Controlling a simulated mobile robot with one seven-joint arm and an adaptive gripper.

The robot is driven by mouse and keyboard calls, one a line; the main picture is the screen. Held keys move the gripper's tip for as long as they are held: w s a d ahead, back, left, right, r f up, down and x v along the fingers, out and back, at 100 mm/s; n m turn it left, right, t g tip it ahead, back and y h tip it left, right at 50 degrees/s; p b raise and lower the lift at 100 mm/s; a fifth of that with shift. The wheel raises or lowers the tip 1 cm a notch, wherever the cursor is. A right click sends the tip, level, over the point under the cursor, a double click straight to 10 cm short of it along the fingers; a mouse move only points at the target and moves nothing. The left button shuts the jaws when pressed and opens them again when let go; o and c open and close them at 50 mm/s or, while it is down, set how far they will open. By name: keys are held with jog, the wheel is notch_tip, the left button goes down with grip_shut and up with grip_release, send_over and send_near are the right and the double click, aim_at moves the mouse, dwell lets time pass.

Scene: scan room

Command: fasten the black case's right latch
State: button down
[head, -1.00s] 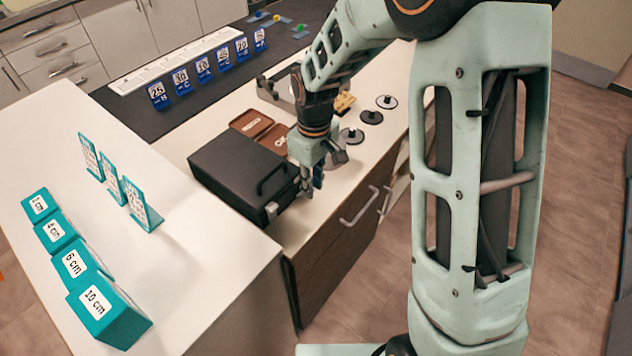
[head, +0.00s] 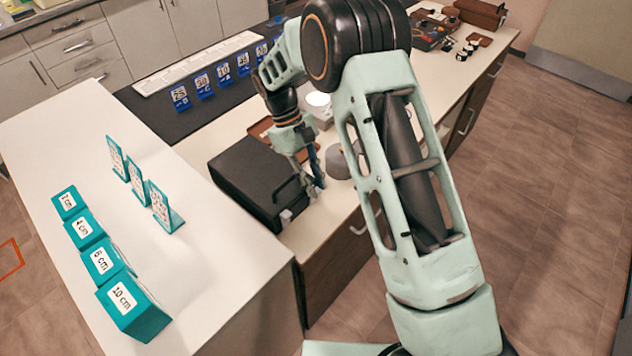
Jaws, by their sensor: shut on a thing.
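The black case (head: 250,172) lies closed on the white counter, its front facing the counter's near right edge. One small grey latch (head: 286,216) shows at the near left end of its front. My gripper (head: 314,188) points down at the other end of that front, at the right latch's place. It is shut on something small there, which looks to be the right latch. The fingers cover the right latch, so whether it lies flat or stands out cannot be told.
Teal blocks (head: 133,307) and upright teal cards (head: 163,206) stand on the white table at left. Blue number stands (head: 205,86) line the dark mat behind. A grey round object (head: 338,163) stands just right of my gripper. Trays and small items fill the far counter.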

dwell(0.3)
jog(key=c, duration=1.8)
grip_release()
jog(key=v, duration=1.2)
jog(key=shift+w, duration=0.1)
